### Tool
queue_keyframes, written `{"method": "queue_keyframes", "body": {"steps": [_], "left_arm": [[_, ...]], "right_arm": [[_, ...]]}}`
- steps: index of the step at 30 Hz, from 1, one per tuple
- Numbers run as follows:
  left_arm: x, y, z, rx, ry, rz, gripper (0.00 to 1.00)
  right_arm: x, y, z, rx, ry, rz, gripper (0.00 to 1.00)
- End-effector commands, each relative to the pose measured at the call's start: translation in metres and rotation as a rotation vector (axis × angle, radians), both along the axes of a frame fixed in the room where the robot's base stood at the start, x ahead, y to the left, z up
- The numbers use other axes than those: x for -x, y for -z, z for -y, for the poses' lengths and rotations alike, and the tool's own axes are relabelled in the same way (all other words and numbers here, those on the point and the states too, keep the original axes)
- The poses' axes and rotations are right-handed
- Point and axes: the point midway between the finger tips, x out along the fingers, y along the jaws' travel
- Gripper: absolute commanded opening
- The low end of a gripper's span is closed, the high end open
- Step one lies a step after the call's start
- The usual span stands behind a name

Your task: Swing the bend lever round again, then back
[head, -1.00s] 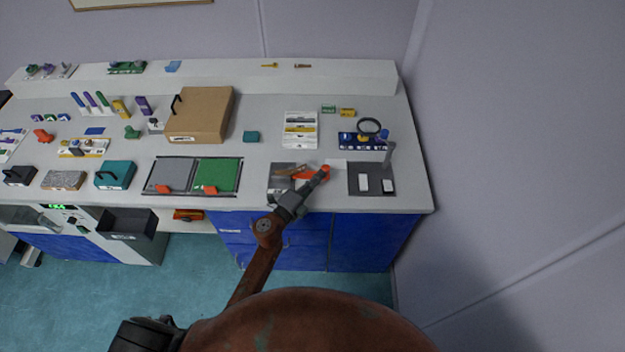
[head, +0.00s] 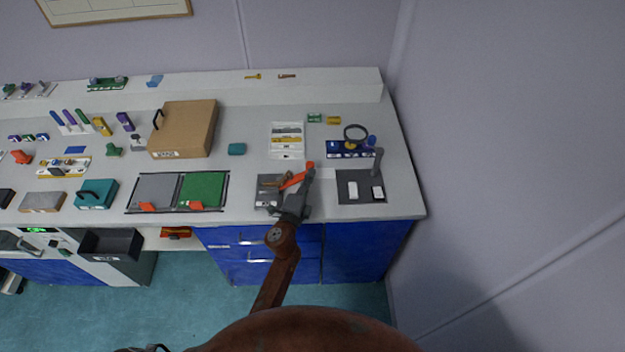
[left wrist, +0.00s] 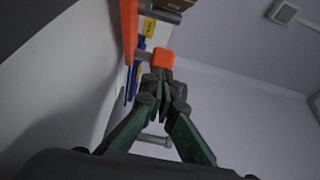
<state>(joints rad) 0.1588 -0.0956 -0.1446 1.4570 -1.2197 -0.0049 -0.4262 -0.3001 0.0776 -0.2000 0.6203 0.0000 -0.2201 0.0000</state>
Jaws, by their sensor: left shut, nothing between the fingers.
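The bend lever is an orange bar (head: 292,180) over a dark grey plate (head: 268,192) near the counter's front edge. Its bar slants up and right, away from the front edge, and ends in an orange knob. My left gripper (head: 307,180) is shut and empty beside the bar's knob end, coming from the front. In the left wrist view the orange knob (left wrist: 161,59) stands just beyond my closed fingertips (left wrist: 160,84); I cannot tell whether they touch. The orange bar (left wrist: 129,35) runs along the left there.
A dark mat (head: 350,194) with white blocks and a grey post lies to the right. A magnifier on a blue rack (head: 350,150) stands behind it. A white tray (head: 286,150) is behind the lever. Grey and green panels (head: 203,188) lie left. The wall closes the right side.

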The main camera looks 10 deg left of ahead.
Motion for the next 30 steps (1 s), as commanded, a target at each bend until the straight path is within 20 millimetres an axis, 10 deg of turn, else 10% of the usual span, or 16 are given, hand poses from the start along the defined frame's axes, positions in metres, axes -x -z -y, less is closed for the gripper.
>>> {"method": "queue_keyframes", "body": {"steps": [30], "left_arm": [[-0.009, 0.0, -0.017, -0.003, -0.016, 0.001, 0.0]], "right_arm": [[0.002, 0.006, 0.003, 0.004, -0.001, -0.004, 0.4]]}}
